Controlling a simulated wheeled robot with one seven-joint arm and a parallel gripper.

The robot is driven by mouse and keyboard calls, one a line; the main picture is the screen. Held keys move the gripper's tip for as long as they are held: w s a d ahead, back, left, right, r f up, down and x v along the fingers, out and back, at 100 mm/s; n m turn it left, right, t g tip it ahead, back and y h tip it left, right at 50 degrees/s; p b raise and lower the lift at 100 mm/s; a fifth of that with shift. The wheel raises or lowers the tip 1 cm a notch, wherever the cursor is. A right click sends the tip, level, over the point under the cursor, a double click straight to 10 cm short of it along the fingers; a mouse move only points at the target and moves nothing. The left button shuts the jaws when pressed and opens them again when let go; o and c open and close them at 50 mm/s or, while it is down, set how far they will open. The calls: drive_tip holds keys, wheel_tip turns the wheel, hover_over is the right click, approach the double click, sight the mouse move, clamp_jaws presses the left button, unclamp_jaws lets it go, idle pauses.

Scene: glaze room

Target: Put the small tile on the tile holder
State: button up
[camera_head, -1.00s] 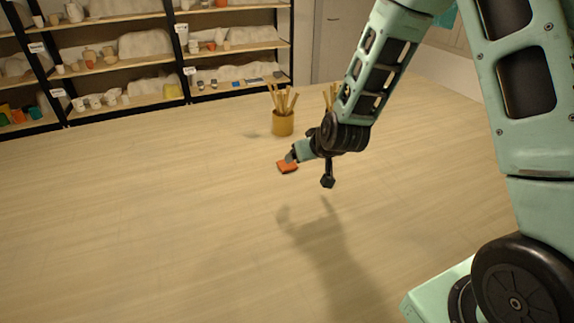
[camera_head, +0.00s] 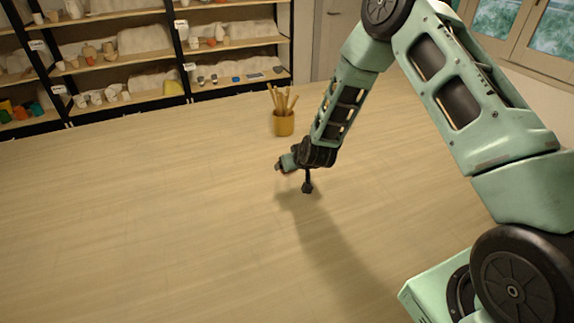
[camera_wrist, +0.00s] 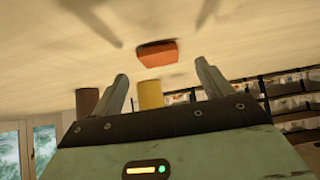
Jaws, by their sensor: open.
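The small tile, an orange flat block (camera_wrist: 157,54), lies on the table in the wrist view. My gripper (camera_wrist: 162,72) is open, with one finger on each side of the picture; the tile shows between and just beyond the fingertips, not gripped. In the head view my gripper (camera_head: 279,166) is low over the table and hides nearly all of the tile. I cannot make out the tile holder in either view.
A yellow-brown pot of wooden sticks (camera_head: 283,124) stands behind my gripper; it also shows in the wrist view (camera_wrist: 150,95), beside a darker brown pot (camera_wrist: 87,103). Shelves (camera_head: 150,57) with pottery line the back. The table's left and front (camera_head: 130,230) are clear.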

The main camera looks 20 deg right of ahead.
drive_tip(key=p+x, duration=0.2)
drive_tip(key=x, duration=0.1)
drive_tip(key=shift+w+r, duration=0.1)
drive_tip(key=shift+w, duration=0.05)
drive_tip(key=shift+x, duration=0.75)
drive_tip(key=c, duration=1.2)
drive_tip(key=shift+r, duration=0.1)
wheel_tip(320, 180, up, 10)
drive_tip(key=b, duration=0.3)
